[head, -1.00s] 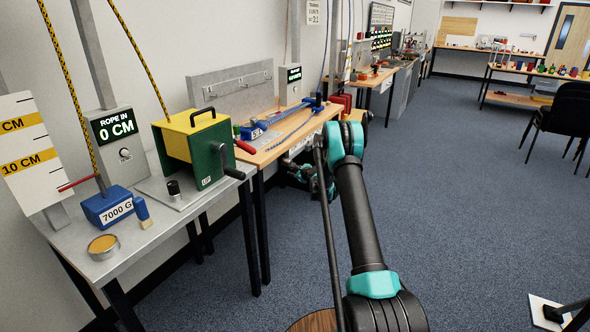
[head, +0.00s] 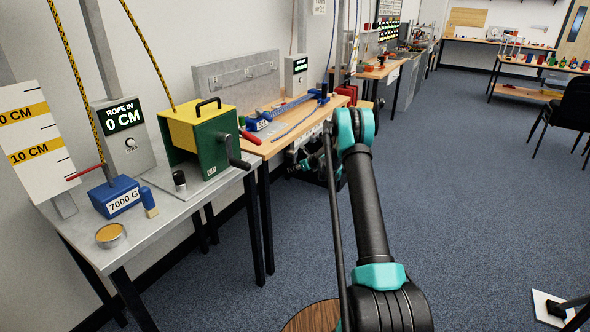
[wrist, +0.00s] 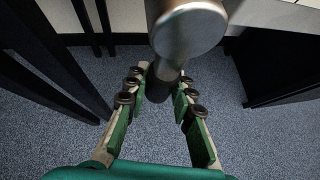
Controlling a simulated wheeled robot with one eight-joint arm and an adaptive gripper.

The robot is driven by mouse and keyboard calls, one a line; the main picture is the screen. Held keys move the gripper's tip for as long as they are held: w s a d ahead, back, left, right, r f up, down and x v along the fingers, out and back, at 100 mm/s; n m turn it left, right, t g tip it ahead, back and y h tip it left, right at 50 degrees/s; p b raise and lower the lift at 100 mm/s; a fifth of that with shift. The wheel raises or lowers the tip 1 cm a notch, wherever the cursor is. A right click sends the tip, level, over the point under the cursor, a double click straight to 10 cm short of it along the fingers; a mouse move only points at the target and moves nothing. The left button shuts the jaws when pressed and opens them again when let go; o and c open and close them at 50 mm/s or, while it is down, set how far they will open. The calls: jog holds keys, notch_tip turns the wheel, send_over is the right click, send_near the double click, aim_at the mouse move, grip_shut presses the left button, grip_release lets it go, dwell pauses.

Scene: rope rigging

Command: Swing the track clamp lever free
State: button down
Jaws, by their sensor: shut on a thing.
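In the wrist view a dark grip with a rounded silver metal piece (wrist: 188,30) sits between the green-padded fingers of my gripper (wrist: 163,84). I take it to be the track clamp lever. The fingers are closed in on its dark part, and the silver piece hides some of the contact. In the head view my arm reaches down to the front edge of the wooden bench (head: 262,148); the gripper is small and mostly hidden there. A blue track-like fitting (head: 290,108) lies on that bench.
Dark table legs (wrist: 55,75) flank my gripper.

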dwell(0.3)
jog(key=c, duration=1.3)
grip_release()
jog(key=shift+o, duration=0.2)
jog(key=shift+s, duration=0.1)
jog(key=v, duration=1.2)
